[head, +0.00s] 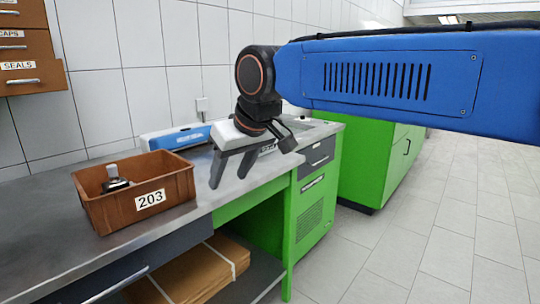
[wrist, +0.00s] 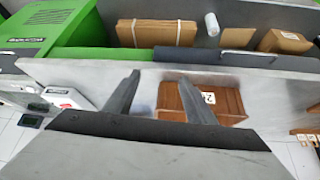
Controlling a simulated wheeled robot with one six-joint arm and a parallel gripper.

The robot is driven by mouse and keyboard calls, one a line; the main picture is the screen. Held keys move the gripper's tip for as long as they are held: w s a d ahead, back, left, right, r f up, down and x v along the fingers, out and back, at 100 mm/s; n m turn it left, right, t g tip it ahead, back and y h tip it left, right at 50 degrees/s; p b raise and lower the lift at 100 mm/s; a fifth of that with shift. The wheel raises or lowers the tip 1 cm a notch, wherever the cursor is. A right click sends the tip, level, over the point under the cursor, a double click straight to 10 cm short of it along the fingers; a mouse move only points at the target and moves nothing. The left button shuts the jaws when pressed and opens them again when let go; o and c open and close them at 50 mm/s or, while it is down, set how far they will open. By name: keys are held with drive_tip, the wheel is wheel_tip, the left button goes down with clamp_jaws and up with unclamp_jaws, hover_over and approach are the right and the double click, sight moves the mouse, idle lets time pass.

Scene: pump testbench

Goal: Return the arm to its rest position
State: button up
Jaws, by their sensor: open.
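My arm reaches in from the right in the head view, its blue link level and high. My gripper (head: 231,178) points down over the grey workbench (head: 150,228), to the right of the brown bin marked 203. Its two fingers are spread with nothing between them. In the wrist view my gripper (wrist: 158,80) also shows two separated fingers. Whether the fingertips touch the bench top is hard to tell, but they look clear of it.
The brown bin (head: 168,205) holds a dark part with a pale top (head: 114,178). A blue and white case (head: 178,137) stands by the wall. Brown drawers (head: 28,50) hang upper left. A green cabinet (head: 312,215) and open tiled floor (head: 440,240) lie right.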

drive_tip(key=s+d+f+m+h, duration=0.1)
drive_tip(key=d+f, duration=0.1)
drive_tip(key=d, duration=0.5)
drive_tip(key=d+f+m, duration=0.1)
drive_tip(key=d+f, duration=0.2)
drive_tip(key=d, duration=0.4)
drive_tip(key=s+d+f+m+h, duration=0.1)
drive_tip(key=s+d+f+m, duration=0.2)
drive_tip(key=s+d+f, duration=0.5)
drive_tip(key=s+d+f+m+h, duration=0.2)
drive_tip(key=s+d+f, duration=0.6)
drive_tip(key=d, duration=0.7)
wheel_tip(320, 180, down, 2)
drive_tip(key=shift+s+d+f+m, duration=0.1)
drive_tip(key=shift+s+d+m, duration=0.25)
drive_tip(key=shift+m, duration=0.35)
drive_tip(key=shift+c, duration=0.6)
